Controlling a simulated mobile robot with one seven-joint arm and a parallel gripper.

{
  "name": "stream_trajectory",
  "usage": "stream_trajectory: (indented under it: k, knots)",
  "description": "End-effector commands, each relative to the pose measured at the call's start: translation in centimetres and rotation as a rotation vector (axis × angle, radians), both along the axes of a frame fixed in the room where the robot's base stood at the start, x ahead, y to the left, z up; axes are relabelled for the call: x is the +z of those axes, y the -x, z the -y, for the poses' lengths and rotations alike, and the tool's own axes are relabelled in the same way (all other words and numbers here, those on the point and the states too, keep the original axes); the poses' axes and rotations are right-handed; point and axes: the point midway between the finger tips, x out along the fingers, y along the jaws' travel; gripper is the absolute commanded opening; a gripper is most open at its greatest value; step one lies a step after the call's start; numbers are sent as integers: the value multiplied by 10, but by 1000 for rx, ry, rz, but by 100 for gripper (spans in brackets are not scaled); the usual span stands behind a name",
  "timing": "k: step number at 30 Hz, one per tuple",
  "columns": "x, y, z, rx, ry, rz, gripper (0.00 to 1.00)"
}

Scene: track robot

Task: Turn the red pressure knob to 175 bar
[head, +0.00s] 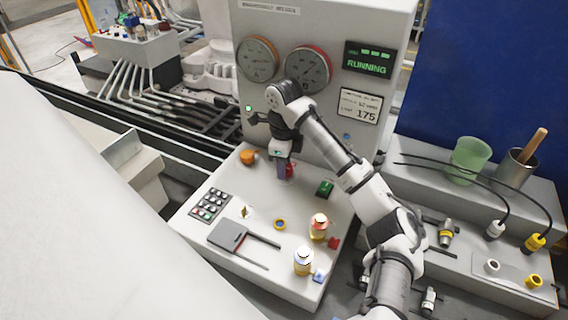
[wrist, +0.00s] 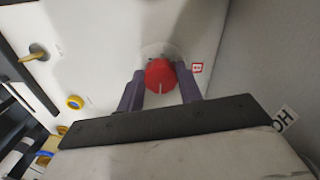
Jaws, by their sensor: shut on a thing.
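The red pressure knob (wrist: 159,74) sits on the white panel, with a pale pointer line on its face that points toward my gripper's palm in the wrist view. My gripper (wrist: 160,90) is shut on it, one dark finger on each side. In the head view my gripper (head: 284,175) reaches down to the sloped panel and hides most of the red knob (head: 291,170). Two round gauges, the left one (head: 258,60) and the red-rimmed right one (head: 308,71), are on the upright face; their readings are too small to tell. A sign (head: 360,107) shows 175.
A green display (head: 369,59) reads RUNNING. A green cup (head: 468,159) and a metal cup (head: 516,172) stand at the right.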

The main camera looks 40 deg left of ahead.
Motion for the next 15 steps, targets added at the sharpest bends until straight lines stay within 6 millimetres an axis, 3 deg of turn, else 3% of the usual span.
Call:
stream_trajectory:
  k: [8,9,14,15]
  knots:
    - [3,-2,0,-4,-4,6,13]
    - [3,-2,0,-4,-4,6,37]
    - [2,-1,0,-2,-3,3,57]
    - [2,-1,0,-2,-3,3,57]
